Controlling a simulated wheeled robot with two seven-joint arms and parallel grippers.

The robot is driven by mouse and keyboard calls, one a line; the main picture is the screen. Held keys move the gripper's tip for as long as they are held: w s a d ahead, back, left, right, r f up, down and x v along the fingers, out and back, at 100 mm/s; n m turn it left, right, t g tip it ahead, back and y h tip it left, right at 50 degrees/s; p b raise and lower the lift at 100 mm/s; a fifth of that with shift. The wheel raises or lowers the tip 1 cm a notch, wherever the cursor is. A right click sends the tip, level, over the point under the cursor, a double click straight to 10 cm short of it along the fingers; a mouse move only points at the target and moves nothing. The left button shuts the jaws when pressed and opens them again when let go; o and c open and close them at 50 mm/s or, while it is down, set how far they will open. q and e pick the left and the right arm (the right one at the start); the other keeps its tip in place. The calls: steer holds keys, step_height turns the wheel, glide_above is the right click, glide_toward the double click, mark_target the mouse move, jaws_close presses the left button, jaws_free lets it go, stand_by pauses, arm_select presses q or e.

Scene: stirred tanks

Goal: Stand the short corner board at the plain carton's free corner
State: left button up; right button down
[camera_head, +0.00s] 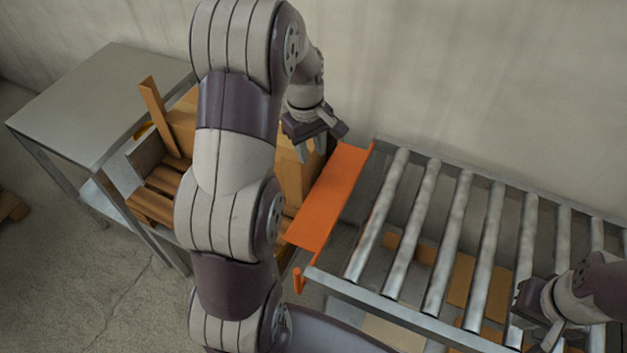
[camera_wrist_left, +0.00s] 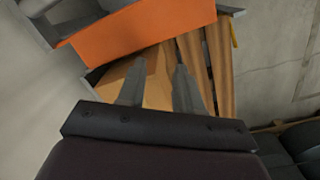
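A brown carton (camera_head: 184,124) stands on a slatted wooden pallet (camera_head: 150,207), mostly hidden behind my left arm; part of what looks like its top shows in the left wrist view (camera_wrist_left: 154,88). A narrow brown board (camera_head: 158,112) stands tilted at the carton's left side; I cannot tell whether it is the short corner board.
An orange plate (camera_head: 330,195) lies between the pallet and the roller conveyor (camera_head: 440,240). Flat brown pieces (camera_head: 470,282) show beneath the rollers. A grey metal table (camera_head: 100,95) stands at the left. A wall closes the back. The floor at lower left is clear.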

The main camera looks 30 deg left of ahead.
arm_select(q)
steer(key=s+d+m+t, duration=0.1)
steer(key=s+d+m, duration=1.1)
steer(key=s+m, duration=0.1)
steer(key=shift+d+r+y, duration=0.3)
steer(key=shift+y, duration=0.1)
steer(key=shift+d, duration=0.1)
